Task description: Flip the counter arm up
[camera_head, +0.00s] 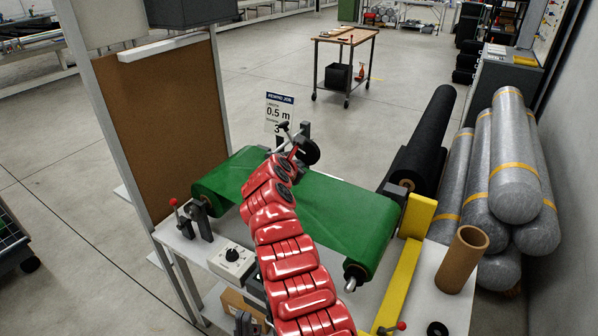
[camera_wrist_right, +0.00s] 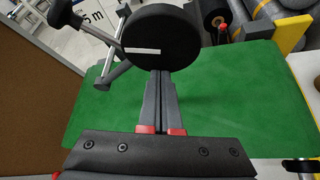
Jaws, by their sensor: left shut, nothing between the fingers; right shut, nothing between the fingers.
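The counter arm carries a black measuring wheel (camera_head: 307,152) and a bar with a handle (camera_head: 284,127), at the far part of the green sheet (camera_head: 325,205). In the right wrist view the wheel (camera_wrist_right: 160,35) is close and large, with the metal handle bar (camera_wrist_right: 98,30) to its left. My right gripper (camera_wrist_right: 161,75) is shut and empty; its fingers run up to the wheel, which hides their tips. I cannot tell whether they touch. In the head view my red right arm covers most of that gripper. My left gripper (camera_head: 245,322) is shut and low at the bottom edge.
A sign (camera_head: 279,112) stands behind the counter. A control box with a knob (camera_head: 232,262) and a red-knobbed lever (camera_head: 178,212) are at left. A yellow bar (camera_head: 405,275) and cardboard tube (camera_head: 462,260) are at right.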

